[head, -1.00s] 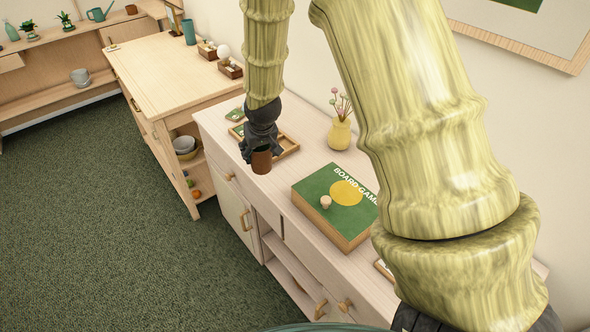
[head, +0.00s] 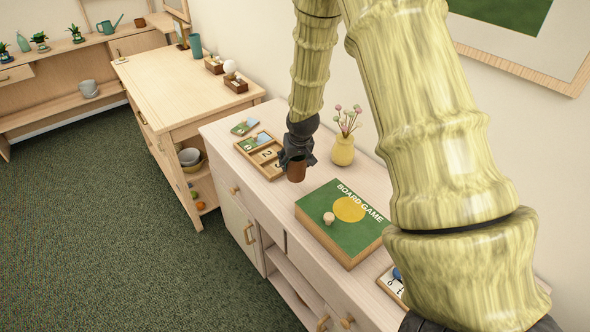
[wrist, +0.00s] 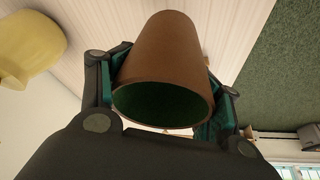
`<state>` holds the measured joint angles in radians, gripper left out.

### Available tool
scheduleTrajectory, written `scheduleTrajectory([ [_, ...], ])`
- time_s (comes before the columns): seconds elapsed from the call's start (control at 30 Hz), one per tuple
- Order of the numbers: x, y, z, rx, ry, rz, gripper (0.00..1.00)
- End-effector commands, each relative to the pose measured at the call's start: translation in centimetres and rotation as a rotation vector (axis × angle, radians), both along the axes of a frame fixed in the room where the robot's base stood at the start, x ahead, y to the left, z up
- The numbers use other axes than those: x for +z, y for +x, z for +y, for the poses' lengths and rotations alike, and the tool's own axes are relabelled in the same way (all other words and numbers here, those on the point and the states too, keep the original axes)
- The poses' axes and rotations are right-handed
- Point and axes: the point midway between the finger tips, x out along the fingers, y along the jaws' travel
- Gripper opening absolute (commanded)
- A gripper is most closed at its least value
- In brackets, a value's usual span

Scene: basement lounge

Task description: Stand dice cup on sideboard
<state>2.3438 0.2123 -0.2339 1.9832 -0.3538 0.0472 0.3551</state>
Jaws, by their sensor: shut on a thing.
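In the head view the cup looks about upright. Whether its base touches the sideboard top or hangs a little above it, I cannot tell.
A green board game box (head: 335,248) with a small wooden piece on it lies in front. A yellow vase (head: 343,151) with flowers stands close behind right. A wooden tray (head: 262,171) with cards lies to the left. Bare top shows around the cup.

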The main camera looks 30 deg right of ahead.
Motion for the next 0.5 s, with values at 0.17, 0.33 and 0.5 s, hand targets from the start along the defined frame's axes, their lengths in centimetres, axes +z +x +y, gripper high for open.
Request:
scheduleTrajectory([
  [0.17,-0.8,0.0,0.0,0.001,0.0,0.001,0.39],
  [0.33,-2.6,-0.1,0.0,0.001,0.0,0.003,0.39],
  [0.5,-4.0,0.0,0.0,0.001,0.0,0.001,0.39],
])
